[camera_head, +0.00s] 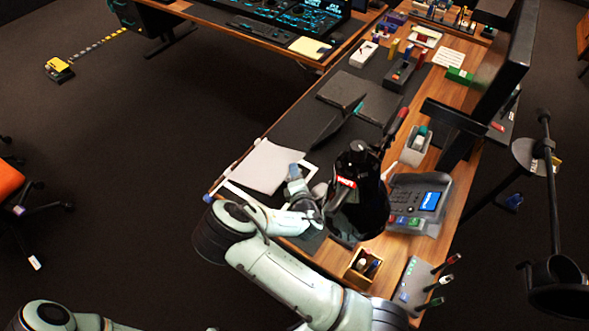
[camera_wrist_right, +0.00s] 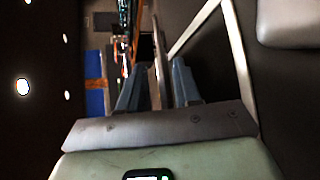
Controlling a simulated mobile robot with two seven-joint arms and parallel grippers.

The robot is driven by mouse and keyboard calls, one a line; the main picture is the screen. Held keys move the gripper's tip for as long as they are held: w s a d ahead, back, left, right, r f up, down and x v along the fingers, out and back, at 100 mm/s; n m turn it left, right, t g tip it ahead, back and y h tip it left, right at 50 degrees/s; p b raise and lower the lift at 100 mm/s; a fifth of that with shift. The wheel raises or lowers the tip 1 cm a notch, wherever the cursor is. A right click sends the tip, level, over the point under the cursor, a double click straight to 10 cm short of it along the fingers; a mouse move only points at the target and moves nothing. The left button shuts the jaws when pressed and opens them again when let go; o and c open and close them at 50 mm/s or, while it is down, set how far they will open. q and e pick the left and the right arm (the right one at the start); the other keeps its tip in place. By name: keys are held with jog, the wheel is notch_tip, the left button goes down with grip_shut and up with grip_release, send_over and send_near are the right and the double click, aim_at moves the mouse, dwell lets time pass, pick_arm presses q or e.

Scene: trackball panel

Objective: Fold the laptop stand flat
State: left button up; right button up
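A pale panel (camera_head: 265,165) with white frame bars at its edges lies at the near left end of the desk; I take it for the laptop stand. My right gripper (camera_head: 295,178) is at its right edge. In the right wrist view the blue-grey fingers (camera_wrist_right: 157,85) are apart, with a thin dark strip visible in the gap; contact cannot be told. Two white bars (camera_wrist_right: 236,55) meet at an angle beside the fingers. My arm hides part of the stand's near side. My left gripper is out of view.
A black bottle-like object (camera_head: 358,205) stands close right of my right gripper. Dark grey panels (camera_head: 365,98) lie farther up the desk. A monitor (camera_head: 490,75) stands at the right.

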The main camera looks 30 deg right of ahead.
jog(key=shift+s, duration=0.1)
grip_shut()
jog(key=shift+r, duration=0.15)
dwell(1.3)
